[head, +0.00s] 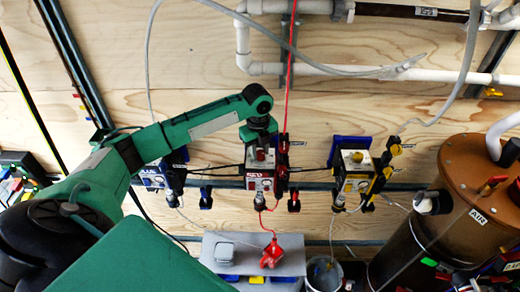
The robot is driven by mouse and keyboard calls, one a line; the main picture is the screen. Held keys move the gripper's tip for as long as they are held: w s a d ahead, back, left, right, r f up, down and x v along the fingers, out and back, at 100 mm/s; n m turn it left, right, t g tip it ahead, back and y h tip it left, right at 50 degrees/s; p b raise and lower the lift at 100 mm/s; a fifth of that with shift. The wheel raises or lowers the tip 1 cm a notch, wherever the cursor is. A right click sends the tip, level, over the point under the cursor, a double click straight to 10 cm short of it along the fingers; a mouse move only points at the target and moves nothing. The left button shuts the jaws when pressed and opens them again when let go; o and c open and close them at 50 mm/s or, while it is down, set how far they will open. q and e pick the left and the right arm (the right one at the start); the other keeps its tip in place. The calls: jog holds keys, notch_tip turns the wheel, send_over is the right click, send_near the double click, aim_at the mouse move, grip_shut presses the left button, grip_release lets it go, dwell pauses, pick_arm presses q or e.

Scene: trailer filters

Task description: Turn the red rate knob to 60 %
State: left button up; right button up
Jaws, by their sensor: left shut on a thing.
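The red pump (256,183) is a small white and red box on the plywood wall, near the middle of the head view. Its red rate knob (262,155) is on the upper part of the box, mostly covered by my left gripper (262,146). The left gripper points down at the pump and is shut on the knob. The knob's scale and pointer are too small and too hidden to read. My right gripper is not in view.
A blue pump (152,178) is left of the red one, partly behind my left arm. A yellow pump (354,182) is to the right. Below are a grey box (225,265), a red item (272,253) and a bucket (323,274). A brown tank (461,158) stands at right.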

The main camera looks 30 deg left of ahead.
pick_arm(q)
jog(key=n, duration=0.4)
jog(key=shift+n, duration=0.3)
jog(key=n, duration=0.4)
jog(key=shift+n, duration=0.3)
jog(key=n, duration=0.4)
jog(key=shift+s+d+y, duration=0.1)
jog(key=shift+y, duration=0.2)
jog(key=shift+n, duration=1.9)
jog(key=o, duration=1)
jog(key=shift+c, duration=0.2)
jog(key=shift+r, duration=0.15)
